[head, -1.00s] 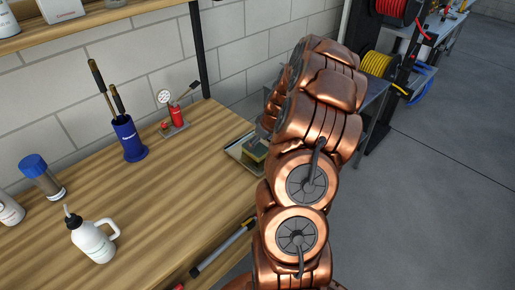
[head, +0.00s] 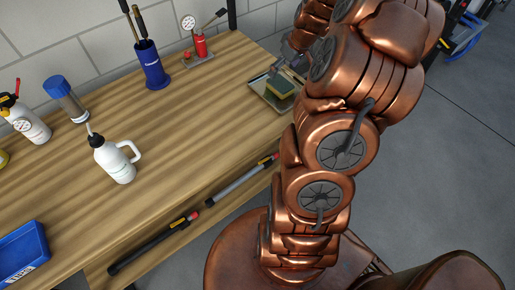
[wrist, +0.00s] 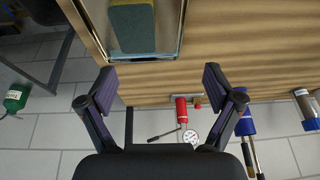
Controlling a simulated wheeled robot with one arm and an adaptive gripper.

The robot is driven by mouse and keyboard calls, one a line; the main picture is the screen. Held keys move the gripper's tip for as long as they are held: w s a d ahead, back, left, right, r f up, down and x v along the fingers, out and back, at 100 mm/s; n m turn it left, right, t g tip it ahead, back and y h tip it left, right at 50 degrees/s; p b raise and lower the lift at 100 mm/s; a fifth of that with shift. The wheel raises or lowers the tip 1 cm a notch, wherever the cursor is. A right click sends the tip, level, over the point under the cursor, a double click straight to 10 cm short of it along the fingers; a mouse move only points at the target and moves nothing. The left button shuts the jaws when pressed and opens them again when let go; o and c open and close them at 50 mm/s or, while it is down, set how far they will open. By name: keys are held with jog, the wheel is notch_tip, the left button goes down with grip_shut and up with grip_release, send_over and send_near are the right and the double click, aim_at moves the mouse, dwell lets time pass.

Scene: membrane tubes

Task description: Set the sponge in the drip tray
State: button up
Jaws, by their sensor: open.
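The sponge (head: 279,87), yellow with a dark green side, lies in the shallow metal drip tray (head: 259,83) at the bench's far right corner in the head view. In the wrist view the sponge (wrist: 133,27) lies inside the tray (wrist: 166,55), near the top edge of the picture. My gripper (wrist: 158,75) is open and empty, its two fingers apart, with the tray and sponge beyond the fingertips. In the head view the gripper (head: 283,63) shows only partly near the tray, and my arm hides much around it.
A red pump with a gauge (head: 200,48) and a blue holder with tools (head: 151,66) stand left of the tray. A white jug (head: 114,160), a blue-capped bottle (head: 66,98) and a blue bin (head: 20,250) are farther left. The bench middle is clear.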

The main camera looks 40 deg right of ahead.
jog(key=s+a+r+n+g+y, duration=0.1)
jog(key=s+a+r+g, duration=0.15)
jog(key=a, duration=0.95)
jog(key=s+a+r+g, duration=0.1)
jog(key=s+a+r, duration=0.3)
jog(key=a, duration=0.8)
jog(key=s+a, duration=0.3)
jog(key=s, duration=0.3)
jog(key=s+a+g+h, duration=0.1)
jog(key=s+a, duration=0.2)
jog(key=s, duration=0.4)
jog(key=s+a+m+g, duration=0.1)
jog(key=s+a, duration=0.2)
jog(key=s, duration=0.3)
jog(key=shift+s+a+r, duration=0.3)
jog(key=shift+a+r, duration=0.1)
jog(key=shift+g, duration=0.25)
